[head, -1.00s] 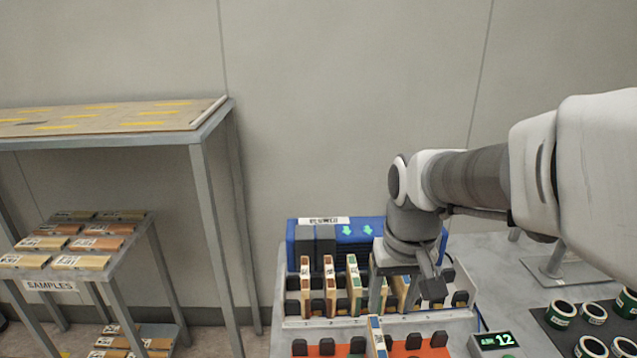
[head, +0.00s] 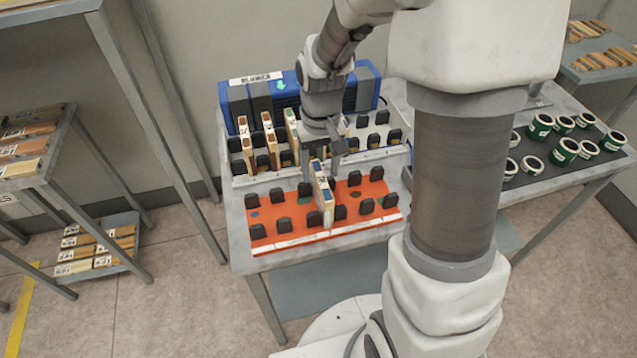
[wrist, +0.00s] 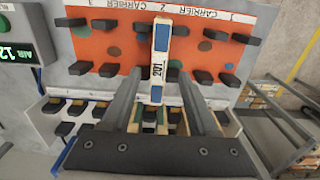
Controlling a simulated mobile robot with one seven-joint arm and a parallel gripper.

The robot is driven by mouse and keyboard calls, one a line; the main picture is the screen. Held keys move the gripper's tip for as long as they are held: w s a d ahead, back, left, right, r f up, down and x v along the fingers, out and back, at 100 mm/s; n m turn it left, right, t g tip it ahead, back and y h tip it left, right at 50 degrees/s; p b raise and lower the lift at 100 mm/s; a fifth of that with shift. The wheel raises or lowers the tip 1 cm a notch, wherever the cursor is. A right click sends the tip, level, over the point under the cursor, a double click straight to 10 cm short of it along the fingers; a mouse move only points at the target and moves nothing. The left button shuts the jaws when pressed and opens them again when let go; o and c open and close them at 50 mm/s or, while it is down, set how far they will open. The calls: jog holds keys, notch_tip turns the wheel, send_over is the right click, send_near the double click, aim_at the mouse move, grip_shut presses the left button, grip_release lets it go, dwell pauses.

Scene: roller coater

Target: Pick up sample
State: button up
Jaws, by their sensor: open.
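A sample block (head: 322,190) with a white and blue edge stands upright in the orange carrier board (head: 265,218), near its middle. In the wrist view the sample (wrist: 160,60) carries a label that seems to read 201. My gripper (head: 322,168) is open just behind and above this sample in the head view. In the wrist view its two fingers (wrist: 160,78) lie apart, one on each side of the sample's line. I cannot tell whether the fingertips reach down past its sides. Nothing is held.
Several wooden samples (head: 269,138) stand in the white rack behind, before a blue unit (head: 362,92). Black pegs line the carrier on both sides. Green-banded cups (head: 564,151) stand on a dark mat at right. A sample shelf (head: 45,160) is at left.

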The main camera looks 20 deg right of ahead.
jog(key=shift+d+f, duration=0.15)
jog(key=shift+f, duration=4.15)
grip_shut()
